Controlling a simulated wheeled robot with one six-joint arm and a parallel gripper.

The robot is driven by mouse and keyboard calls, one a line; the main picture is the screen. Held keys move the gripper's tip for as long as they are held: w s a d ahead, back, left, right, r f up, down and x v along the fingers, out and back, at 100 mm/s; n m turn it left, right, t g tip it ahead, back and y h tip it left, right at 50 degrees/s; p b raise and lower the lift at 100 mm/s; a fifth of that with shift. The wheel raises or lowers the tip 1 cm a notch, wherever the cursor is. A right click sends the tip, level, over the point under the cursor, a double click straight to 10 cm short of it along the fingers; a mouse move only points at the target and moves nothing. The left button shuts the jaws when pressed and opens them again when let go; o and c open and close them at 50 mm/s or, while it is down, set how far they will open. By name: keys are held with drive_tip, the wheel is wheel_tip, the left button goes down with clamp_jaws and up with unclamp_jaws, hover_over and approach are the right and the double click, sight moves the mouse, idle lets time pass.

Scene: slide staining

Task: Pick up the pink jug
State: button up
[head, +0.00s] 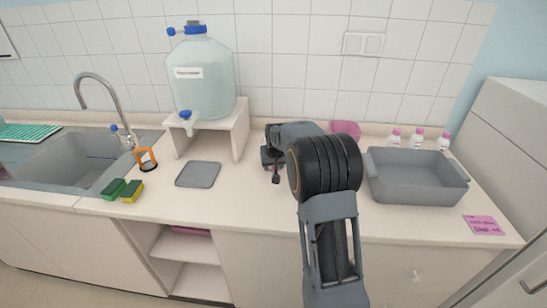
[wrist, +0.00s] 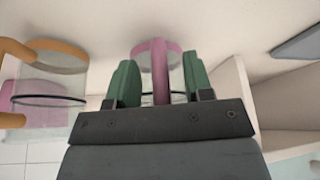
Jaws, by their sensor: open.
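The pink jug (wrist: 158,48) is a clear vessel with a pink rim and a pink handle, in the middle of the wrist view. My gripper (wrist: 160,82) is open, its two green fingers on either side of the pink handle. A gap seems to show between handle and fingers; contact is not clear. In the head view my gripper (head: 273,158) is over the counter, right of the white stand, and my arm hides most of the jug.
A clear jug with an orange handle (wrist: 55,72) stands close beside, left in the wrist view. The white stand (head: 240,135) bears a large water container (head: 203,85). A grey mat (head: 198,174) lies left; a grey tub (head: 415,185) stands right.

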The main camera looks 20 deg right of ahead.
drive_tip(key=shift+w+f, duration=0.2)
drive_tip(key=shift+f, duration=0.25)
drive_tip(key=shift+c, duration=0.4)
clamp_jaws()
